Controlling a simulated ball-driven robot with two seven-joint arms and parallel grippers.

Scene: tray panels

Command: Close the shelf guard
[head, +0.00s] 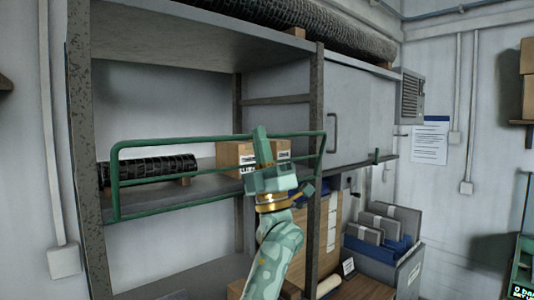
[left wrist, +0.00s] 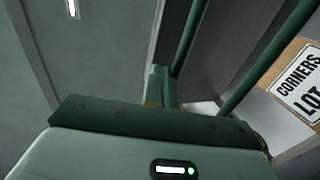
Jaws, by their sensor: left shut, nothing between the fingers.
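The shelf guard (head: 190,141) is a green tubular frame with rounded corners. It spans the front of the middle shelf in the head view, and its right end overlaps the right post. Its left end looks taller than its right. I cannot tell whether it is latched. Two green tubes (left wrist: 190,38) show in the left wrist view. My left gripper (head: 260,133) is shut and empty, upright at the guard's top rail, right of its middle. Its fingertips (left wrist: 160,80) appear close to the tubes; contact is unclear. My left gripper hides part of the guard. My right gripper is not in view.
A cardboard box (head: 232,153) and a dark mesh roll (head: 150,170) lie on the middle shelf behind the guard. A small green upright peg (head: 376,156) stands on the ledge at right. Posts (head: 318,100) flank the shelf.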

